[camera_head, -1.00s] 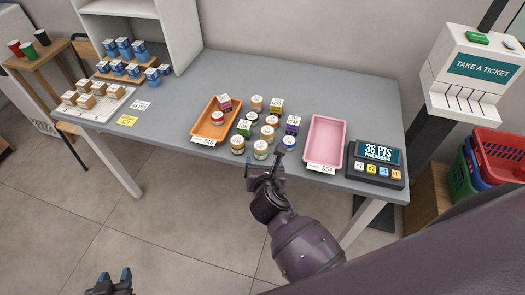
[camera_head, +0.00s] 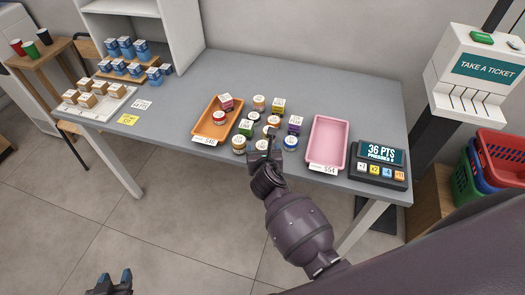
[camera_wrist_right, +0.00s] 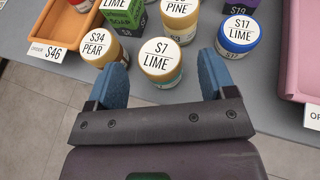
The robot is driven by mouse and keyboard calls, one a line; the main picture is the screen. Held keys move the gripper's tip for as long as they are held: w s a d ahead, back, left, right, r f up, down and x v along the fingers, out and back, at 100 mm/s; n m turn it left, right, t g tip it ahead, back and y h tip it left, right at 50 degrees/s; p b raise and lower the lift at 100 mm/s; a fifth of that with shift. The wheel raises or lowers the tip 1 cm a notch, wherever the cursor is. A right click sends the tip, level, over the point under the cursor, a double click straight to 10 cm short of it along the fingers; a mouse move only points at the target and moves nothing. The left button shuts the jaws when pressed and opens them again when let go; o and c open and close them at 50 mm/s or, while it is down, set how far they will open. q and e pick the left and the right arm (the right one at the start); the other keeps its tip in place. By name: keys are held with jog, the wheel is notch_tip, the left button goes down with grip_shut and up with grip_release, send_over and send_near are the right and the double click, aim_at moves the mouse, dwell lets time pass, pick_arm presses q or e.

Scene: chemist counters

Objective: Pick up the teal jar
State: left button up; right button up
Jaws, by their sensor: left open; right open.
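A jar with a white lid reading "$7 LIME" (camera_wrist_right: 161,58) stands upright in the right wrist view, with teal low on its side. It stands at the table's front edge in the head view (camera_head: 262,145), partly hidden by my right gripper. My right gripper (camera_wrist_right: 164,82) is open, its blue fingertips to either side of the jar's near side and apart from it. The right gripper also shows in the head view (camera_head: 268,155). My left gripper (camera_head: 114,281) is open and empty, low at the left, away from the table.
A pear jar (camera_wrist_right: 103,48) stands close left, a blue "$17 LIME" jar (camera_wrist_right: 238,35) to the right and a pine jar (camera_wrist_right: 180,18) behind. An orange tray (camera_head: 209,132) and a pink tray (camera_head: 327,140) flank the jars. A points display (camera_head: 380,158) stands at right.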

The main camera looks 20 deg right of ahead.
aim_at(262, 145)
jog(key=shift+x, duration=1.55)
